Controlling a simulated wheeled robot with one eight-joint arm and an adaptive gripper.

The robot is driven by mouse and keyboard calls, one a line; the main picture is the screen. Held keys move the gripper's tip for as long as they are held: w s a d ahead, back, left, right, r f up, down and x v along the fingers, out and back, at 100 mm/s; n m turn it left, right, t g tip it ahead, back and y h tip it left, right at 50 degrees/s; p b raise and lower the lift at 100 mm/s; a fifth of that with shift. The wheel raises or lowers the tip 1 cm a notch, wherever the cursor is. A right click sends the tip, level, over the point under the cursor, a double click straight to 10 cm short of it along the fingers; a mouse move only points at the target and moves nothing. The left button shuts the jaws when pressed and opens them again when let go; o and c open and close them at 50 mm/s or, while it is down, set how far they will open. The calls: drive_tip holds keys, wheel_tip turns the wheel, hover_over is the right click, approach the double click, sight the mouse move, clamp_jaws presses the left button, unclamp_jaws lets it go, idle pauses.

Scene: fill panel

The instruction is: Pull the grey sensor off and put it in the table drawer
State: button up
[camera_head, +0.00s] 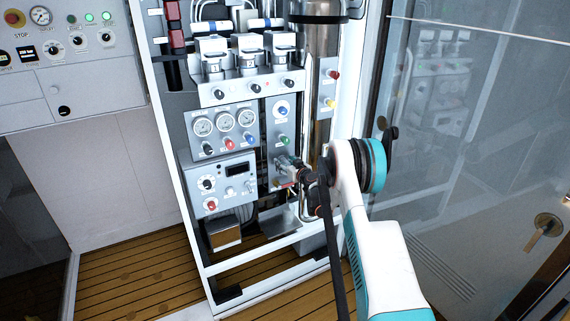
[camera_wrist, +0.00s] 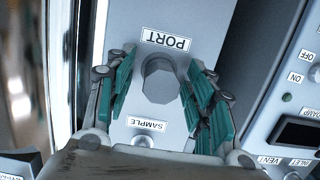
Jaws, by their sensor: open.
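The grey sensor (camera_wrist: 160,80) shows in the wrist view as a grey, blunt-ended piece on a pale panel, between an upside-down PORT label and a SAMPLE label. My gripper (camera_wrist: 160,93) is open, with one teal-padded finger on each side of the sensor. I see gaps between the pads and the sensor. In the head view my gripper (camera_head: 287,172) is at the narrow panel right of the display box, and it hides the sensor there. I cannot make out a table drawer in either view.
The fill panel's white frame (camera_head: 165,130) surrounds gauges (camera_head: 225,122), knobs and a display box (camera_head: 222,183). A glass door (camera_head: 470,110) is at right, and a control cabinet (camera_head: 70,60) is at left.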

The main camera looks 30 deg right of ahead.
drive_tip(key=s+r+p, duration=0.2)
drive_tip(key=s+p, duration=0.1)
drive_tip(key=s, duration=1)
drive_tip(key=shift+d+r+p, duration=0.25)
drive_tip(key=shift+r+p, duration=0.1)
drive_tip(key=shift+p, duration=0.05)
